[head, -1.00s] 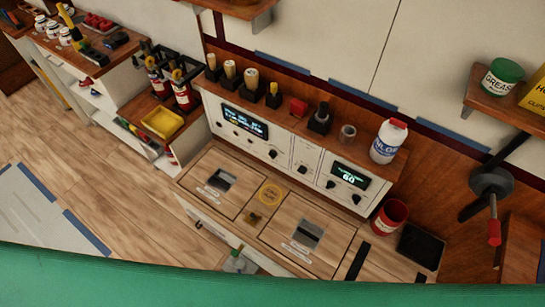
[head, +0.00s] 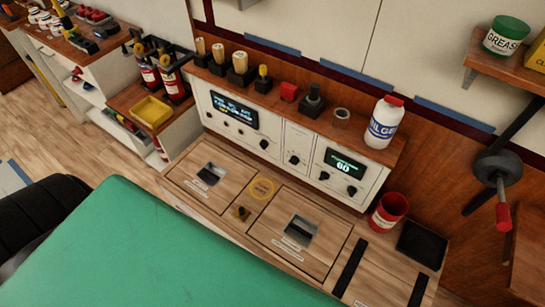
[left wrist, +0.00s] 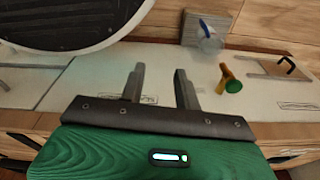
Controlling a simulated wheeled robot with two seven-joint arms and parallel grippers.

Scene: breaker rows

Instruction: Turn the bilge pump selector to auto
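The white control panel (head: 270,137) stands behind the wooden counter in the head view. It carries a left display (head: 234,111), a right display (head: 344,164) and several small black knobs, among them a left knob (head: 264,144), a middle knob (head: 294,160) and a right knob (head: 351,190). The labels are too small to read, so I cannot tell which knob is the bilge pump selector. My left gripper (left wrist: 159,72) shows in the left wrist view with its two grey fingers apart and nothing between them. It is not in the head view. My right gripper is not in view.
Tools and a white bottle (head: 384,122) stand on the ledge above the panel. A red cup (head: 388,212) and black tray (head: 420,245) are at the counter's right. Hatches with recessed handles (head: 301,230) lie before the panel. A wall-mounted lever (head: 502,190) is far right.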

